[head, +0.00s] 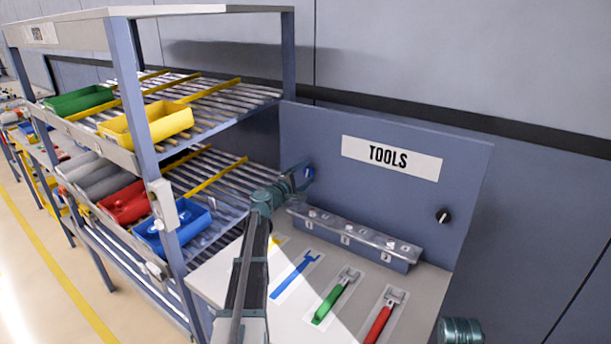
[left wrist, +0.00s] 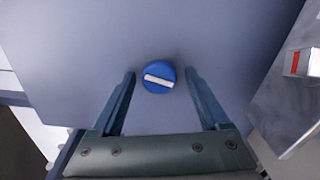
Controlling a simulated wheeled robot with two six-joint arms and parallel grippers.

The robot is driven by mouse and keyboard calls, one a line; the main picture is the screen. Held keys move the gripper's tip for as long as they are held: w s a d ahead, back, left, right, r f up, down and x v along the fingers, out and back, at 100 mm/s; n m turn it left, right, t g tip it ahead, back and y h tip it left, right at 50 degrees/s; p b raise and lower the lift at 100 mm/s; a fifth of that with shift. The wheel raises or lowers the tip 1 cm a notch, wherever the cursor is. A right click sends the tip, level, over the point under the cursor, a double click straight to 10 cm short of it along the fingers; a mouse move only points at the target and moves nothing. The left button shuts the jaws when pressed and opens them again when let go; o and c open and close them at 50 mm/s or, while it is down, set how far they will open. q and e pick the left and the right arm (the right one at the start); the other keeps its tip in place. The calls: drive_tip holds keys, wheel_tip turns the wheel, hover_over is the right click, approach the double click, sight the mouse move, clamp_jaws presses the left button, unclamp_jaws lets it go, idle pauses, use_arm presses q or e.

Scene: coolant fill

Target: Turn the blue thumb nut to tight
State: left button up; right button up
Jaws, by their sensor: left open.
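The blue thumb nut (left wrist: 159,77) is a round blue knob with a white bar across its face, on the grey-blue upright panel. In the left wrist view the bar lies nearly level, its right end slightly lower. In the head view the nut (head: 309,173) shows small at the panel's left side. My left gripper (left wrist: 160,73) is open, with one finger on each side of the nut and a visible gap to each. In the head view my left gripper (head: 300,174) is at the nut, partly hiding it. My right gripper is not in view.
A metal rail with several sockets (head: 355,240) stands right of the nut. A black knob (head: 442,215) sits on the panel under the TOOLS sign (head: 391,158). Blue (head: 293,275), green (head: 336,296) and red (head: 384,315) tools lie on the bench. A shelf rack (head: 125,70) with bins stands left.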

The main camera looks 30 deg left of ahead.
use_arm(q)
drive_tip(key=s+a, duration=0.1)
drive_tip(key=s, duration=1.2)
drive_tip(key=shift+s, duration=0.4)
drive_tip(key=shift+r, duration=0.1)
